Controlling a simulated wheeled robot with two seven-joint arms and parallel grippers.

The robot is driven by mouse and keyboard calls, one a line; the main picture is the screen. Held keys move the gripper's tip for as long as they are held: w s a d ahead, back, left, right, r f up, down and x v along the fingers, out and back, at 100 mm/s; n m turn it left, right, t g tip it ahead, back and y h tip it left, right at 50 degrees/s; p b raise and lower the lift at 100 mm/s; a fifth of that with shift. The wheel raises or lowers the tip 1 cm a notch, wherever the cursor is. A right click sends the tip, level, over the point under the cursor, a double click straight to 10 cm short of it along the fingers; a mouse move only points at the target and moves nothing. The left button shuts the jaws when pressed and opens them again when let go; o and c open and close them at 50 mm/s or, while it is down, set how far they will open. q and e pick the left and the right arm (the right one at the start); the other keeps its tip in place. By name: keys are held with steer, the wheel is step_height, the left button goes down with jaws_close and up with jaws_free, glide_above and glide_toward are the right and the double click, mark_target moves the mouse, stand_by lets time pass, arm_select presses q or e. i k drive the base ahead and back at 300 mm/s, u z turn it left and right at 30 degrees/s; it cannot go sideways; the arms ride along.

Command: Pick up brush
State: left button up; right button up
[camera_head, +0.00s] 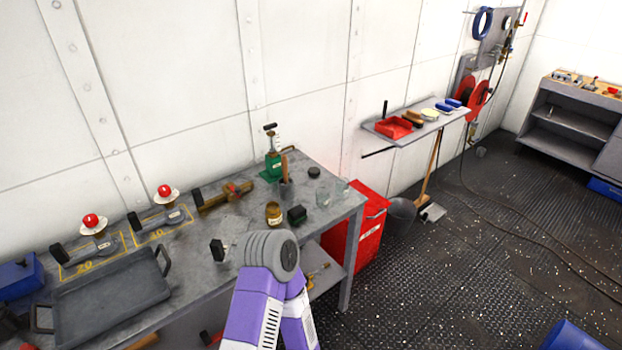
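No brush can be identified with certainty. A tan, wooden-looking item that may be a brush (412,118) lies on the wall shelf (398,138), beside a red tray (392,128). A long wooden handle (428,175) leans below the shelf with its head at the floor; it looks like a broom. A wooden handle (284,164) also sticks up from a dark cup (286,190) on the workbench; its lower end is hidden. One of my arms, purple with a grey joint, reaches up from the bottom middle in front of the bench. Neither gripper shows.
The floor at right is mostly open, with a blue drum (570,337) and hoses.

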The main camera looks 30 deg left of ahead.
mark_target(284, 158)
steer(key=z, duration=0.2)
steer(key=i, duration=0.95)
steer(key=u, duration=0.15)
